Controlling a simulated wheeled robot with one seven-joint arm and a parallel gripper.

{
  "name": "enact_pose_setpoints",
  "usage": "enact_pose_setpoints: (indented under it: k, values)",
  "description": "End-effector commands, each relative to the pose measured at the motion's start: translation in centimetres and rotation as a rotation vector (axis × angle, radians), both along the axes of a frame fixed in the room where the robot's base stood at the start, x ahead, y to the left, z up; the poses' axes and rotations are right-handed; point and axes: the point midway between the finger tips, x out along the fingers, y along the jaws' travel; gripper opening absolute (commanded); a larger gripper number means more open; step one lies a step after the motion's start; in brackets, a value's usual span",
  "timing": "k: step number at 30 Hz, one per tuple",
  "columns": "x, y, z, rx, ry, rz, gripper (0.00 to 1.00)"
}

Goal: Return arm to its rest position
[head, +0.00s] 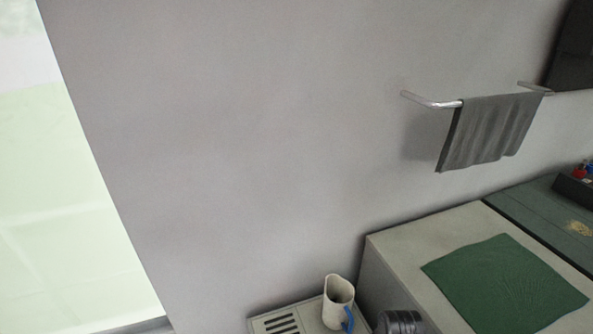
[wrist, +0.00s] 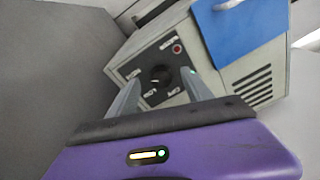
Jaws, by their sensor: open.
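My gripper (wrist: 160,78) shows in the wrist view, with two grey fingers spread apart and nothing held between them. Its purple body with a small status light fills the bottom of that view. Beyond the fingers is a pale machine box with a black control panel (wrist: 146,92), a round black knob (wrist: 161,75) and a red button (wrist: 177,49). I cannot tell how far the fingertips are from the panel. My gripper does not clearly show in the head view.
In the head view, a white jug (head: 338,290) with a blue handle stands on a slotted unit (head: 308,316). A green mat (head: 505,285) lies on a grey counter (head: 405,262). A grey towel (head: 490,132) hangs on a wall rail. A blue panel (wrist: 240,32) covers part of the machine.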

Motion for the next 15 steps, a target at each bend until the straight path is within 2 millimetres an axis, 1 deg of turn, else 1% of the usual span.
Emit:
enact_pose_setpoints:
  k: [1, 3, 6, 10, 13, 15]
  values:
    - [-1.7, 0.2, -1.5, 0.0, -0.028, -0.002, 0.59]
    - [-3.4, 0.5, -2.9, -0.002, -0.089, -0.005, 0.59]
    - [-5.8, 0.7, -4.1, -0.005, -0.172, -0.01, 0.59]
    - [-8.9, 0.9, -4.8, -0.009, -0.274, -0.016, 0.59]
    - [-11.6, 1.0, -4.6, -0.012, -0.355, -0.02, 0.59]
    - [-13.5, 1.0, -4.1, -0.016, -0.415, -0.025, 0.59]
